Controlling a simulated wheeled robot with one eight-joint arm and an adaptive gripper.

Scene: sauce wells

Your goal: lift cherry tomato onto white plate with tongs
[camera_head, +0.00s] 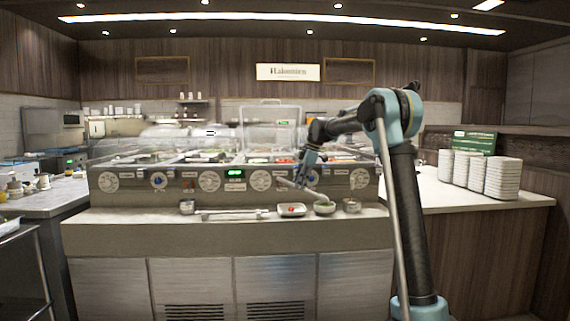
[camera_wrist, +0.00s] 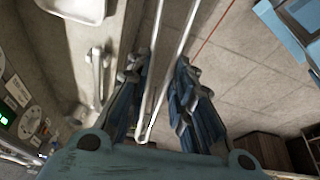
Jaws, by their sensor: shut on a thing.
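My gripper (camera_head: 304,172) is in front of the counter and shut on the metal tongs (camera_head: 288,183). In the wrist view, the long tong arms (camera_wrist: 166,65) run between the two blue-grey fingers of my gripper (camera_wrist: 160,95). A white plate or shallow dish (camera_head: 292,214) sits on the counter ledge below the tongs. A small red spot, perhaps the cherry tomato (camera_head: 291,209), shows in it, too small to be sure. A pale dish (camera_wrist: 75,8) shows partly at the top left of the wrist view. The tongs' tips are not clear.
A bowl with green contents (camera_head: 324,207) and a small metal pot (camera_head: 351,205) stand right of the dish. Another metal pot (camera_head: 187,206) stands left, beside a long metal piece (camera_head: 232,214). Plate stacks (camera_head: 502,178) stand on the right counter.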

